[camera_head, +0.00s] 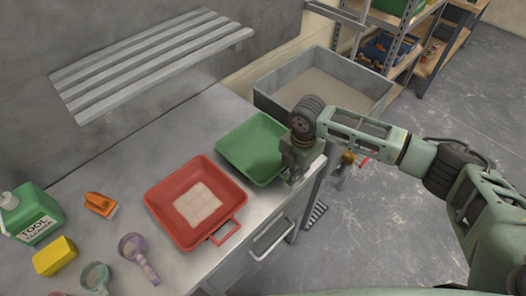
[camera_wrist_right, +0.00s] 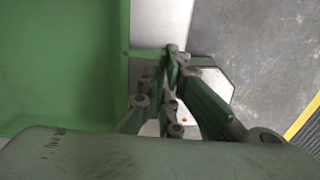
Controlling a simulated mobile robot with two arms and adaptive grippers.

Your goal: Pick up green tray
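The green tray (camera_head: 249,144) lies flat on the grey bench, close to its right edge, and is empty. My right gripper (camera_head: 292,172) is at the tray's front right side, where its handle is. In the right wrist view the tray (camera_wrist_right: 62,60) fills the left side, and a thin green handle bar (camera_wrist_right: 146,53) runs from its rim into my right gripper (camera_wrist_right: 172,58). The fingertips look closed together on this bar, though the links hide part of the handle. My left gripper is not in view.
A red tray (camera_head: 168,197) with a pale patch sits left of the green one. A grey tub (camera_head: 275,103) stands behind. A slatted shelf (camera_head: 150,62) is above the bench. A bottle, yellow sponge and scoops lie at left. Open floor (camera_head: 400,230) is at right.

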